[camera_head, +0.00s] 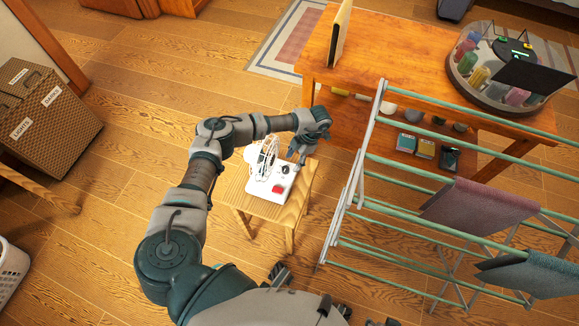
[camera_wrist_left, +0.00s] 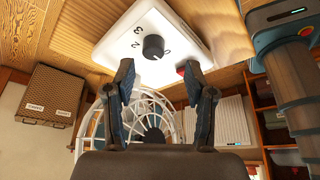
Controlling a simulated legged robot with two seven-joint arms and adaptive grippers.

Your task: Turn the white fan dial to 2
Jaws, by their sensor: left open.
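The white fan (camera_head: 262,160) stands on a small wooden stool (camera_head: 239,190). Its white base (camera_head: 266,184) bears a dark round dial (camera_head: 285,169) and a red switch (camera_head: 278,188). In the left wrist view the dial (camera_wrist_left: 153,46) shows up close, with printed numbers 2 and 3 to its left and a 0 to its right. I cannot tell its exact setting. My left gripper (camera_head: 297,156) is above the base, pointing down. In the left wrist view its open fingers (camera_wrist_left: 158,74) lie on either side below the dial, apart from it.
A drying rack (camera_head: 345,190) with hanging cloths stands close to the right of the stool. A wooden table (camera_head: 400,45) holds a round tray (camera_head: 458,85) behind it. Wicker hampers (camera_head: 50,120) stand at the left. The floor left of the stool is clear.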

